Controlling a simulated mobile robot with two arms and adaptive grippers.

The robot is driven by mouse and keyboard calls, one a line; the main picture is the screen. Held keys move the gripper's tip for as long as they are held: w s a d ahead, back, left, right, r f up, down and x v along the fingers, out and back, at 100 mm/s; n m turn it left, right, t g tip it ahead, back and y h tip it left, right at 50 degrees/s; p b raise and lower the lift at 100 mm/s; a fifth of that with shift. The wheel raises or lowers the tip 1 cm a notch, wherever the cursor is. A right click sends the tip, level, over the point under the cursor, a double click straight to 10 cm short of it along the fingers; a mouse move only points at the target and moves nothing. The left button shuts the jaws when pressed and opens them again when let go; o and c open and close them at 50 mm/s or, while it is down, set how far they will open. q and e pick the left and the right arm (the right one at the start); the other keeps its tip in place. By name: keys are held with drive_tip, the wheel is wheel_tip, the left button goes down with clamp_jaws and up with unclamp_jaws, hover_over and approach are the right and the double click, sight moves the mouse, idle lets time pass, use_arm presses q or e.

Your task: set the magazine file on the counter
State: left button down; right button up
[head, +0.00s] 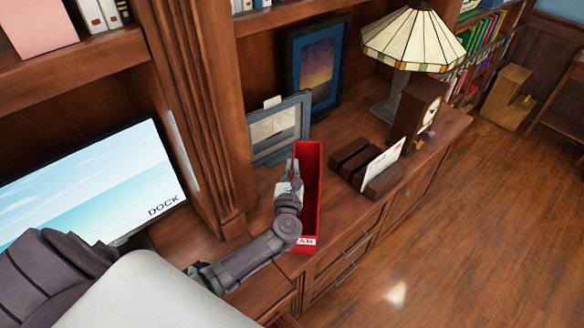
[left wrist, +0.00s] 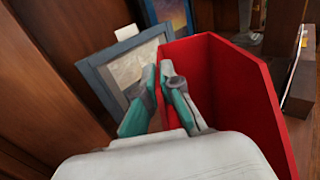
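The magazine file is a red, open-topped box (head: 312,200) with a white label on its near end, over the counter (head: 263,209) near its front edge. I cannot tell whether its base touches the counter. My left gripper (head: 290,182) is at the file's left side wall. In the left wrist view the two fingers (left wrist: 159,80) are close together, one on each side of the red wall (left wrist: 222,75), pinching it. The file looks empty inside as far as I can see. My right gripper is not in view.
Framed pictures (head: 280,128) stand behind the file. A dark wooden letter holder (head: 352,163), a clock (head: 418,115) and a stained-glass lamp (head: 415,40) stand to the right. A monitor (head: 95,185) and a wooden pilaster (head: 205,110) are on the left. Some counter between file and letter holder is bare.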

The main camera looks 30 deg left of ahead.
use_arm(q)
drive_tip(key=c, duration=1.3)
unclamp_jaws()
drive_tip(key=shift+f, duration=0.15)
drive_tip(key=shift+r, duration=0.3)
drive_tip(key=b+v, duration=0.1)
drive_tip(key=v, duration=0.4)
drive_tip(key=b+v, duration=0.1)
drive_tip(key=v, duration=0.5)
drive_tip(key=shift+s+d+f+b, duration=0.1)
drive_tip(key=shift+s+f+b, duration=0.1)
drive_tip(key=shift+b, duration=0.1)
drive_tip(key=shift+s+d+r, duration=0.1)
drive_tip(key=shift+s, duration=0.15)
